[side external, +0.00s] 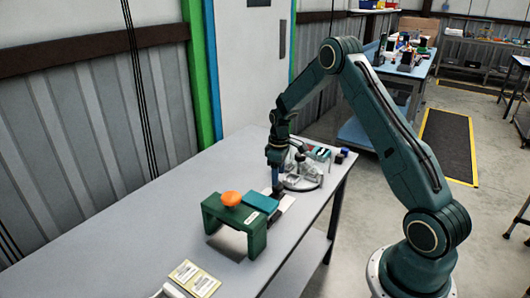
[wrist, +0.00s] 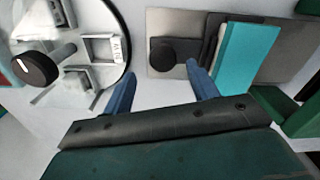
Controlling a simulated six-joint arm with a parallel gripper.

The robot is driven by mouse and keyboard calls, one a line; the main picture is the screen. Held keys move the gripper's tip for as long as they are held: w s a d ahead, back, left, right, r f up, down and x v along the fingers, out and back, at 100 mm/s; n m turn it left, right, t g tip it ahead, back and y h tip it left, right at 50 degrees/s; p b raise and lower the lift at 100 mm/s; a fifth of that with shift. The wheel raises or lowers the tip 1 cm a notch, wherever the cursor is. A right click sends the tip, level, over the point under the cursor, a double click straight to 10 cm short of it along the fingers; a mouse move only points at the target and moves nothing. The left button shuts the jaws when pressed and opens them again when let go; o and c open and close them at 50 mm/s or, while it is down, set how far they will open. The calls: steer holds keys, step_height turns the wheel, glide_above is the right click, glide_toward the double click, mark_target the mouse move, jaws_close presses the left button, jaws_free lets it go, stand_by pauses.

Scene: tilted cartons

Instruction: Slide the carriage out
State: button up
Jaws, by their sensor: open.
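A green bridge-shaped frame (side external: 238,232) with an orange knob (side external: 232,198) stands on the bench. A teal block (side external: 262,202) sits at its right side and also shows in the wrist view (wrist: 245,62). Beside it in the wrist view are a grey plate (wrist: 165,20) and a round black knob (wrist: 176,52); which of these parts form the carriage I cannot tell. My gripper (side external: 276,190) points down just right of the teal block. In the wrist view its blue fingers (wrist: 161,69) are spread apart, with the black knob just beyond the gap, apparently not gripped.
A round pale fixture (side external: 302,180) with small parts stands close behind my gripper and fills the wrist view's left side. The bench (side external: 130,235) is clear left of the frame.

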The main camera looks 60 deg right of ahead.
step_height(320, 180, up, 10)
stand_by(0.5)
steer(key=s+a+r+m+t, duration=0.1)
steer(key=s+a+r, duration=0.4)
steer(key=a+r, duration=0.25)
steer(key=s+a+r+t, duration=0.2)
steer(key=s+a+r, duration=0.3)
steer(key=a+r, duration=0.3)
steer(key=s+a+r+m+t, duration=0.1)
steer(key=s+a, duration=0.3)
steer(key=s, duration=0.5)
steer(key=s+a+r+m+t, duration=0.1)
steer(key=s+a, duration=0.3)
steer(key=s, duration=0.4)
steer(key=shift+s+t, duration=0.3)
steer(key=shift+s, duration=0.1)
stand_by(0.5)
